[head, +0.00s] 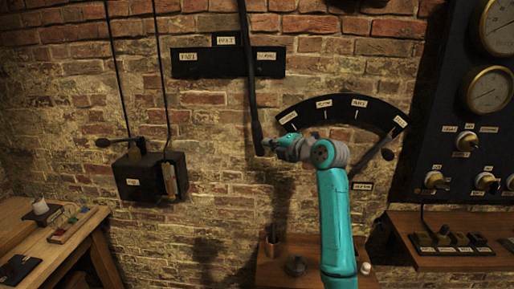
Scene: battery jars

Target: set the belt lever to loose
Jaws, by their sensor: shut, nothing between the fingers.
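The belt lever (251,95) is a long dark bar that comes down the brick wall from the top of the head view. It crosses in front of a black plate (208,68) with small pale labels, too small to read surely; one sits at the left, one at top middle and one at the right. The bar passes between the top middle and right labels, leaning slightly, its lower end further right. My gripper (268,147) is shut and empty, right beside the lever's lower end. I cannot tell whether it touches the bar.
A curved labelled scale (340,108) with its own lever (372,158) is right of my gripper. A black box (150,175) with a handle hangs at left. A gauge panel (455,110) stands at right. A wooden shelf (275,272) is below.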

